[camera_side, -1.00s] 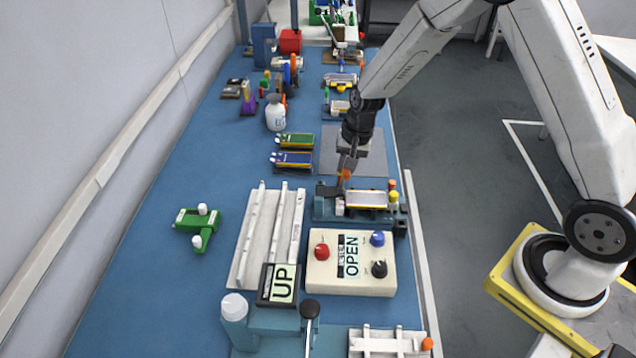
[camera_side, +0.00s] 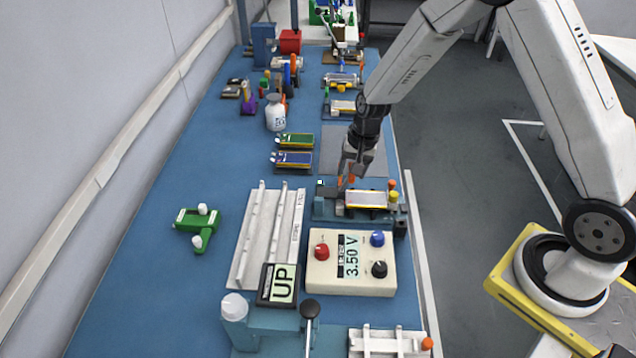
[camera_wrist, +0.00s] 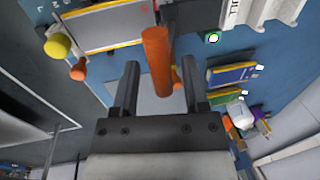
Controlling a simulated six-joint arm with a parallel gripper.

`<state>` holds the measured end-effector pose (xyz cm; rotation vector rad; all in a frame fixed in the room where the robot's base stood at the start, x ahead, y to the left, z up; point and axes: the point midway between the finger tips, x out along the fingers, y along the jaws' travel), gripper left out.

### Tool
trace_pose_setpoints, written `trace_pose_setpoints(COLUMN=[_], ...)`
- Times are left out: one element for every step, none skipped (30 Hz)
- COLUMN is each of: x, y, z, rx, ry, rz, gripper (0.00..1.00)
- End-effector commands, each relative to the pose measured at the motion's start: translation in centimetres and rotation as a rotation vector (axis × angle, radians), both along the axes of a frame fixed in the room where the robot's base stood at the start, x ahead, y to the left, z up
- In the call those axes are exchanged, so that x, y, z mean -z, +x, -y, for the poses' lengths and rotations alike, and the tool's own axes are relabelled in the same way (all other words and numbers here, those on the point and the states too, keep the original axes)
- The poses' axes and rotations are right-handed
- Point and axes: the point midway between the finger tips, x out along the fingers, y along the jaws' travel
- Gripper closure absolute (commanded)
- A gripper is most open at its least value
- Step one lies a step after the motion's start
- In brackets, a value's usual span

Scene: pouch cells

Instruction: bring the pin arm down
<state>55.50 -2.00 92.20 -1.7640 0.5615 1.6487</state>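The teal test fixture (camera_side: 326,213) holds a silver pouch cell (camera_side: 366,199) with yellow edges; the cell also shows in the wrist view (camera_wrist: 105,25). The pin arm's orange handle (camera_side: 341,183) is at the fixture's left end, partly hidden by my gripper in the side view. In the wrist view the orange handle (camera_wrist: 157,62) stands between my two fingers, with a gap on each side. My gripper (camera_wrist: 158,80) is open around it; it also shows in the side view (camera_side: 350,176). The meter box (camera_side: 322,275) reads 3.50 V.
A yellow knob (camera_wrist: 57,46) and an orange knob (camera_wrist: 78,69) stand at the fixture's right end. Green (camera_side: 296,140) and blue (camera_side: 292,159) cells lie behind left. A white railed tray (camera_side: 258,235) lies left of the meter box.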

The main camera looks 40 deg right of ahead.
Motion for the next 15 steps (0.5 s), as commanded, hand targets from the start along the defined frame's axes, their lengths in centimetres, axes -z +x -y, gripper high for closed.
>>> trace_pose_setpoints(x=[0.0,-0.1,-0.1,-0.1,-0.1,-0.1,-0.1,-0.2,-0.3,-0.3,-0.4,-0.6,-0.7,-0.9,-1.2], y=[0.1,0.1,0.1,0.1,0.1,0.1,0.1,0.1,0.1,0.1,0.1,0.1,0.1,0.1,0.0], z=[0.0,0.0,0.0,0.0,0.0,0.0,0.0,0.0,0.0,0.0,0.0,0.0,0.0,0.0,0.1], rx=[0.0,0.0,0.0,0.0,0.0,0.0,0.0,0.0,0.001,0.001,0.0,0.0,0.001,0.001,0.001], ry=[0.0,0.0,0.001,0.0,0.0,0.0,0.0,0.001,0.0,0.0,0.0,0.0,0.0,0.0,0.0], rz=[0.001,0.001,0.002,0.003,0.003,0.003,0.003,0.004,0.004,0.004,0.004,0.004,0.004,0.004,0.004], gripper=[0.43,0.43,0.43,0.43,0.43,0.43,0.43,0.43,0.43,0.43,0.43,0.43,0.43,0.43,0.43])
